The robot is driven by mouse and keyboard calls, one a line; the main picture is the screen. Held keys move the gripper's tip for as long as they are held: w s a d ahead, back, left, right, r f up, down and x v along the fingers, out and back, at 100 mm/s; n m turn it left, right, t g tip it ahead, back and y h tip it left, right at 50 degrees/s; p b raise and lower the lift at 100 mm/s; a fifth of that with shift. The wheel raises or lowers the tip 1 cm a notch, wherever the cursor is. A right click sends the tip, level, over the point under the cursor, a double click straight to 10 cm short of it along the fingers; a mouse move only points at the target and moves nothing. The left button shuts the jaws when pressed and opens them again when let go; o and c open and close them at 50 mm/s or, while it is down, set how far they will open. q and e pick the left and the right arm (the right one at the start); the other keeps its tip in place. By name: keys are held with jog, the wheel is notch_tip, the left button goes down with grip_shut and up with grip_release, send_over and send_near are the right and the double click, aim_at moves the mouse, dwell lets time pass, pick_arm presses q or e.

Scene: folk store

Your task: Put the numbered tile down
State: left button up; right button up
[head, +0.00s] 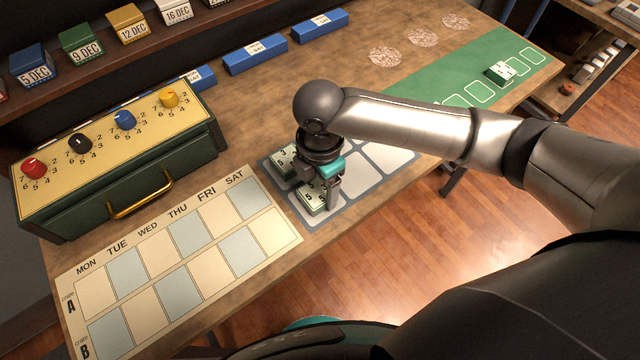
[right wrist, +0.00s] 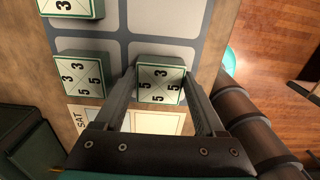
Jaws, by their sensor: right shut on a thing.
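My right gripper (head: 318,190) points down over the near-left cell of a grey mat with white squares (head: 393,156). It is shut on a white-faced, green-sided numbered tile (head: 313,199), which also shows between the fingers in the right wrist view (right wrist: 160,78), with 5s on its face. The tile is at or just above the mat; I cannot tell if it touches. Beside it on the mat lies a tile with 3s and 5s (right wrist: 78,76). Another tile showing a 3 (right wrist: 72,8) lies farther along that row. My left gripper is not in view.
A green mat (head: 470,77) with outlined cells carries one tile (head: 499,72). A weekday chart (head: 180,265) lies left of the grey mat. A box with coloured knobs (head: 115,150) stands behind it. Blue blocks (head: 255,55) line the back. The grey mat's right cells look bare.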

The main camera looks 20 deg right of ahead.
aim_at(320, 190)
jog(key=o, duration=1.5)
notch_tip(320, 190, up, 12)
jog(key=p, duration=0.2)
jog(key=shift+p, duration=0.4)
jog(key=shift+r, duration=0.1)
